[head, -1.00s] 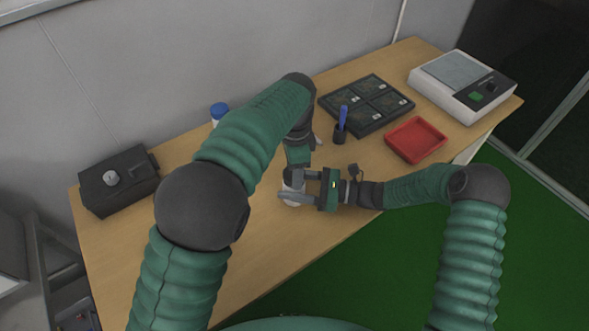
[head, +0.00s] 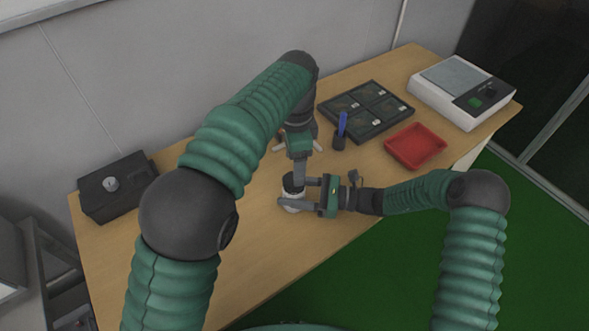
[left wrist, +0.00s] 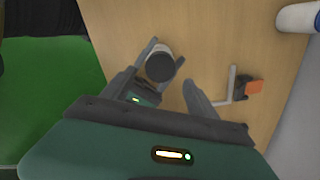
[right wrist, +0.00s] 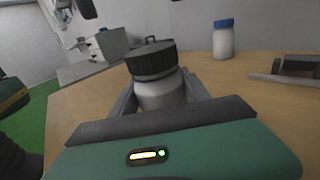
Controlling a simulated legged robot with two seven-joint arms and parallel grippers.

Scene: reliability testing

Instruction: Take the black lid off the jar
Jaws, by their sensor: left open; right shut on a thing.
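The white jar (head: 292,203) stands on the table with its black lid (head: 293,181) on top. My right gripper (head: 296,192) comes from the right and is shut around the jar's body below the lid. In the right wrist view the ridged lid (right wrist: 151,60) sits on the jar's neck (right wrist: 163,92) between the fingers. My left gripper (head: 300,178) is open just above and behind the lid, its fingers pointing down. In the left wrist view the round lid (left wrist: 160,67) lies just beyond the open fingers. Whether they touch it is not clear.
A blue-capped white bottle (right wrist: 223,38) stands behind the jar. A grey bracket with an orange block (left wrist: 254,87) lies nearby. The front-left tabletop is clear.

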